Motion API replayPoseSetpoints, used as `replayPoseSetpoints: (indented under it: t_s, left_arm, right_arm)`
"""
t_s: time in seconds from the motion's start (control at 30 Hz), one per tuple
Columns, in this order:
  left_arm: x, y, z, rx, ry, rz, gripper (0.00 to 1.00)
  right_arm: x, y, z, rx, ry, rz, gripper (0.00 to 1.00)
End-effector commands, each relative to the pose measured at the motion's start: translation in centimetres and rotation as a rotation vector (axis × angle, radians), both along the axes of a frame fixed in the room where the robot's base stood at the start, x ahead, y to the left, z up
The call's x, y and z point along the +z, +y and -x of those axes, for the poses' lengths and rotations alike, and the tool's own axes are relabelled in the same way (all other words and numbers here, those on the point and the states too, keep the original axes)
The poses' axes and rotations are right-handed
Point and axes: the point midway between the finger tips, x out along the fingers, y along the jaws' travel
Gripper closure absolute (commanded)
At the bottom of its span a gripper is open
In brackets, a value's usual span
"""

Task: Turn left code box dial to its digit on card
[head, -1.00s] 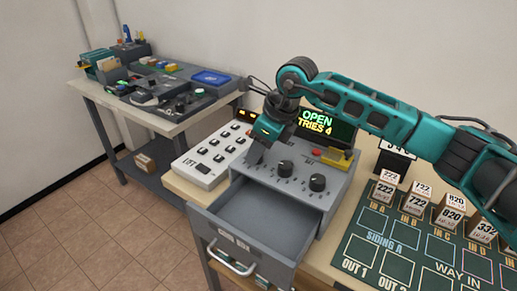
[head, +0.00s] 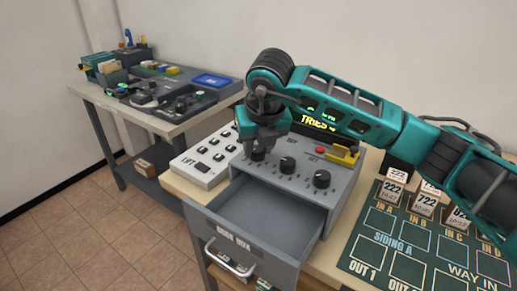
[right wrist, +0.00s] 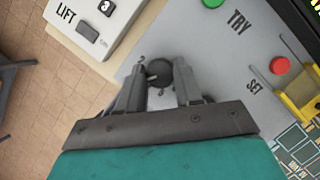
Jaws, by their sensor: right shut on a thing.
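The grey code box (head: 345,185) stands on the bench with its drawer (head: 270,212) pulled out. Three black dials sit on its top: the left dial (head: 257,155), the middle dial (head: 287,166) and the right dial (head: 321,179). My right gripper (head: 259,147) points down over the left dial, fingers shut on it. In the right wrist view my right gripper (right wrist: 160,88) has a finger on each side of the left dial (right wrist: 159,72). The dial's setting is too small to read. I cannot make out the digit card. My left gripper is out of view.
A white LIFT keypad (head: 205,158) stands left of the box. A red button (head: 320,149) and a yellow part (head: 342,156) lie behind the dials. A green siding board (head: 405,245) with numbered blocks is at right. My arm partly covers the display (head: 314,119).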

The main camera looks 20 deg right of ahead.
Motion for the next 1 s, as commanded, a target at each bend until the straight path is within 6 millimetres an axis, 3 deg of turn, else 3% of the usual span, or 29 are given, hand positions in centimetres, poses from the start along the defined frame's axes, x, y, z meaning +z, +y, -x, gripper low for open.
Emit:
replayPoseSetpoints:
  t_s: [0.33,0.87,0.9,1.0]
  left_arm:
    - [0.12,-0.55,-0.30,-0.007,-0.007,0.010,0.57]
    - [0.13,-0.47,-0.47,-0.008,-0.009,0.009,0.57]
    - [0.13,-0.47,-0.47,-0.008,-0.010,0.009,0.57]
    - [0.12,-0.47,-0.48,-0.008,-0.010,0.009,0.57]
  right_arm:
    - [-0.08,0.08,0.01,-0.139,0.002,0.001,0.96]
    - [-0.06,0.09,0.04,-0.162,0.004,0.001,0.96]
    - [-0.06,0.09,0.04,-0.162,0.004,0.001,0.63]
    - [-0.06,0.10,0.04,-0.161,0.004,0.000,0.54]
